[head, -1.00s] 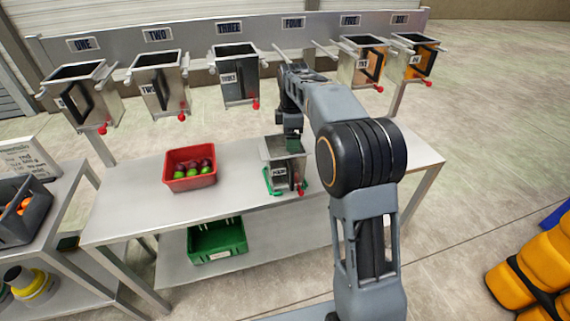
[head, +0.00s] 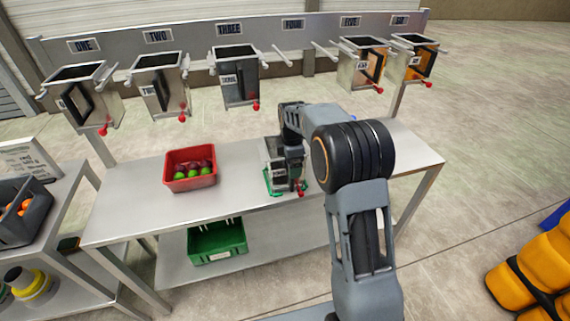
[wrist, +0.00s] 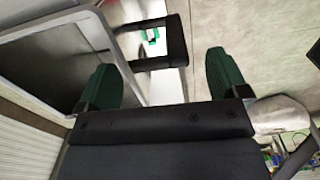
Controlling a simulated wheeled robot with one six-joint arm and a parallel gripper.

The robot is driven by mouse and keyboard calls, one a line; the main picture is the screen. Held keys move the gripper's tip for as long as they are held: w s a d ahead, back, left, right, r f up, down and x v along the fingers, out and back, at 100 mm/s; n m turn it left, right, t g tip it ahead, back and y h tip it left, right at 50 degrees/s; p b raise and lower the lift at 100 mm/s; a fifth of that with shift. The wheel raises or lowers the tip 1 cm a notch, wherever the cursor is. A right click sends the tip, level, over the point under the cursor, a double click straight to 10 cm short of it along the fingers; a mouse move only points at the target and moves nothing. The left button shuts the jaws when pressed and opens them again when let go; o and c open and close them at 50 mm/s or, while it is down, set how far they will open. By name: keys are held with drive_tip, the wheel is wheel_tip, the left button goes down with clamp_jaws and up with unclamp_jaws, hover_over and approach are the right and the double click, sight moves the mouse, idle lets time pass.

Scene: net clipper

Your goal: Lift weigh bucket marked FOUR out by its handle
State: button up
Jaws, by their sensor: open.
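A metal weigh bucket (head: 270,150) stands on the table, inside a green outline on the tabletop. Its front and any label are mostly hidden behind my gripper. In the wrist view its open top with a grey rim (wrist: 112,50) fills the left side, and its black handle (wrist: 172,42) sticks out from the wall. My gripper (head: 293,168) is over the front of the bucket. In the wrist view my gripper (wrist: 161,82) is open, its green fingertips apart on either side of the handle, which is a little ahead. The place under the FOUR sign (head: 293,23) holds no bucket.
Buckets hang under the other signs on the rack (head: 195,40) behind. A red crate (head: 190,184) of fruit stands left on the table (head: 130,205). A green crate (head: 217,256) is on the shelf below. The table's right end is clear.

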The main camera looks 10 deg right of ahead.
sight(286, 169)
drive_tip(key=shift+f, duration=1.95)
drive_tip(key=c, duration=1.3)
drive_tip(key=shift+r, duration=0.1)
